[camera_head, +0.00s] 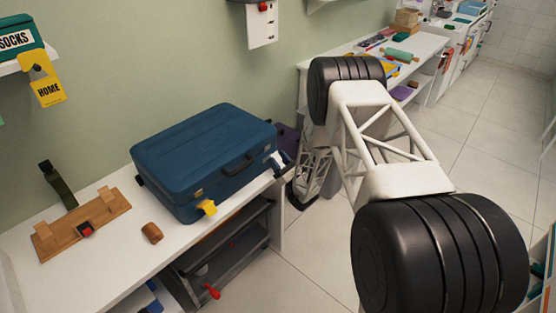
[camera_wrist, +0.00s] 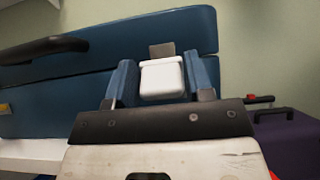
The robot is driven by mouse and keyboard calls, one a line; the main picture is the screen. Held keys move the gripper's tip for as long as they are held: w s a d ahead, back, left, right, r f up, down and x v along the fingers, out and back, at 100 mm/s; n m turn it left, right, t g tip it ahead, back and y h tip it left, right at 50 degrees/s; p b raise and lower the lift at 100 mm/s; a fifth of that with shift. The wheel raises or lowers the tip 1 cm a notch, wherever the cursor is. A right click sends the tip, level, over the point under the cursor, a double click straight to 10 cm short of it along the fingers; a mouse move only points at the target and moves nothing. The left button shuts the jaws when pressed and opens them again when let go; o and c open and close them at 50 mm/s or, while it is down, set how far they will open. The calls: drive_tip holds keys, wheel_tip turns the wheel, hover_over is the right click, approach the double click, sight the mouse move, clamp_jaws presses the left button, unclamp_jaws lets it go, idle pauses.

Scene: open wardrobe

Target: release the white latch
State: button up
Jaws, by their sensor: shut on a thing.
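The blue suitcase (camera_head: 205,150) lies closed on the white worktop, and its front fills much of the wrist view (camera_wrist: 40,95). The white latch (camera_wrist: 162,78) is on the suitcase front near the seam, with a grey metal plate (camera_wrist: 162,49) just above it. My gripper (camera_wrist: 165,72) is shut on the white latch, one finger on each side of it. A yellow latch (camera_head: 207,207) is on the left part of the front.
The suitcase's dark handle (camera_head: 237,164) lies left of my gripper. A wooden rack (camera_head: 82,222) and a small brown block (camera_head: 152,233) are on the worktop (camera_head: 110,270). A purple case (camera_wrist: 285,135) stands to the right. A grey shelf unit (camera_head: 228,250) is below.

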drive_tip(key=o, duration=0.8)
drive_tip(key=shift+f, duration=0.1)
drive_tip(key=v, duration=0.7)
drive_tip(key=shift+s+d+f, duration=0.2)
idle(0.4)
